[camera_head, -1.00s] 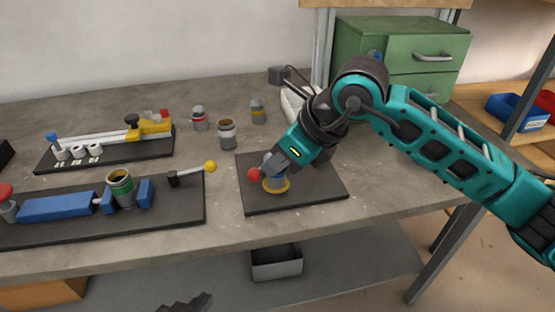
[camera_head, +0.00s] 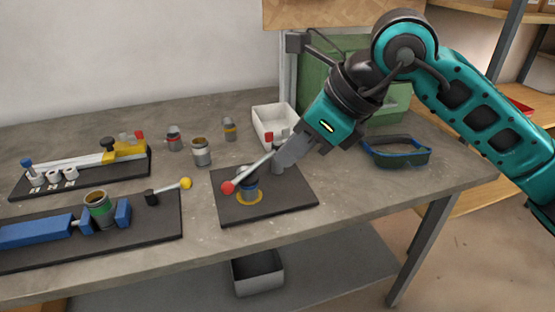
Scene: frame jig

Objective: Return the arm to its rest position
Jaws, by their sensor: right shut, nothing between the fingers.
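My right arm comes in from the right, with its teal and black links raised. My right gripper (camera_head: 280,163) is shut and empty. In the picture it lies over the upper end of a lever on a dark plate (camera_head: 292,199); I cannot tell whether it touches it. Under the rod a blue and grey cylinder (camera_head: 247,183) stands in a yellow ring (camera_head: 247,197). My left gripper is out of view.
Several small cans, such as one with a grey body (camera_head: 201,152), stand behind. A white bin (camera_head: 270,124), safety goggles (camera_head: 397,153) and green drawers (camera_head: 318,85) are near the arm.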

